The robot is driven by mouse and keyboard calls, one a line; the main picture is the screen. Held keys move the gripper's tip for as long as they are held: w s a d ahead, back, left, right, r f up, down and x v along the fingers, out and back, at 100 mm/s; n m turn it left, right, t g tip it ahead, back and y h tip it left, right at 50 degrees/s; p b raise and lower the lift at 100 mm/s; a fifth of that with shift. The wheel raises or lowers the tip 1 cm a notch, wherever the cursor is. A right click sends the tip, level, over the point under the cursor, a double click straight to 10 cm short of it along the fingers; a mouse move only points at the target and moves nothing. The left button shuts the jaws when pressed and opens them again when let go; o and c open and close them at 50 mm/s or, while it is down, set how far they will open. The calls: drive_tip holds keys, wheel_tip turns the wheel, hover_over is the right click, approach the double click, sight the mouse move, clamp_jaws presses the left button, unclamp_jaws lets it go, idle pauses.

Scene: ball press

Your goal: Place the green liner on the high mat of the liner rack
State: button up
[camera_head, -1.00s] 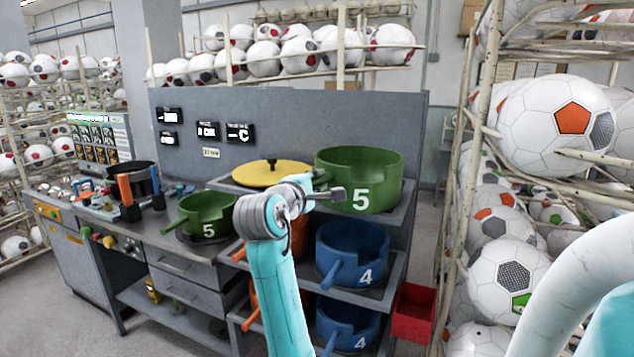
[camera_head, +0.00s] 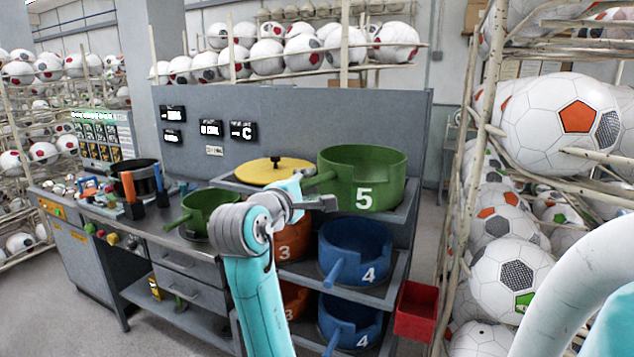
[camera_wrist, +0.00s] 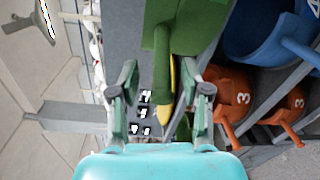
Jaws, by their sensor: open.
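A large green liner (camera_head: 385,180) marked 5 sits upright on the top level of the liner rack (camera_head: 407,216), at its right end. Its handle (camera_head: 320,181) points left, towards my arm. My gripper (camera_head: 318,203) is open and empty just in front of this handle. In the wrist view the green liner (camera_wrist: 185,22) is at the top, and its handle (camera_wrist: 161,55) points down towards the gap between my open fingers (camera_wrist: 160,85). The mat under the liner is hidden.
A yellow lid (camera_head: 268,171) lies left of the large green liner. Blue liners (camera_head: 362,243) marked 4 and orange liners (camera_head: 292,243) marked 3 fill the lower levels. A red bin (camera_head: 415,312) hangs at the rack's right. A ball rack (camera_head: 466,150) stands further right.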

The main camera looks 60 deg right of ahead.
drive_tip(key=a, duration=0.5)
drive_tip(key=shift+s+a+r, duration=0.2)
drive_tip(key=shift+s+a, duration=0.05)
drive_tip(key=shift+a, duration=0.15)
